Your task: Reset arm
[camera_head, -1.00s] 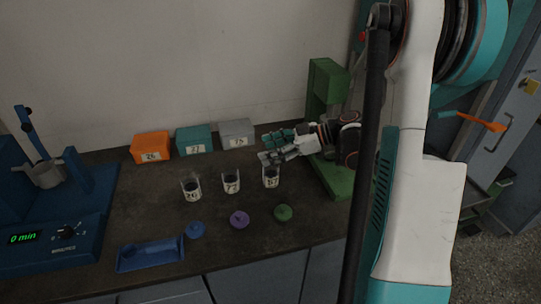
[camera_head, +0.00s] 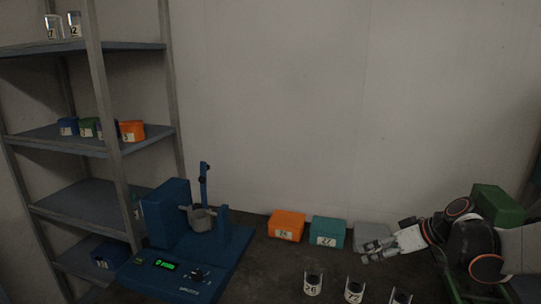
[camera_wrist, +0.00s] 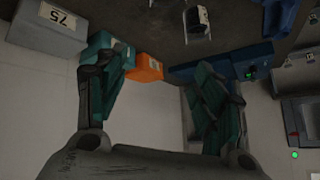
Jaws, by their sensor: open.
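My gripper (camera_head: 380,250) is in the lower right of the head view, with its fingers pointing left in front of the grey box (camera_head: 371,232). In the wrist view my gripper (camera_wrist: 160,68) is open, with nothing between its two teal fingers. My arm reaches in from the right edge of the head view. The wrist view also shows the grey box (camera_wrist: 48,28), labelled 75, at upper left. The teal box (camera_head: 327,231) and the orange box (camera_head: 286,225) stand in a row to the left of the grey one, against the wall.
The blue sieve shaker (camera_head: 178,255), with a lit green display, stands left on the dark bench. Several labelled glass beakers, such as one marked 26 (camera_head: 313,284), stand at the front. A shelf rack (camera_head: 94,139) holds boxes and jars. A green stand (camera_head: 497,205) is at right.

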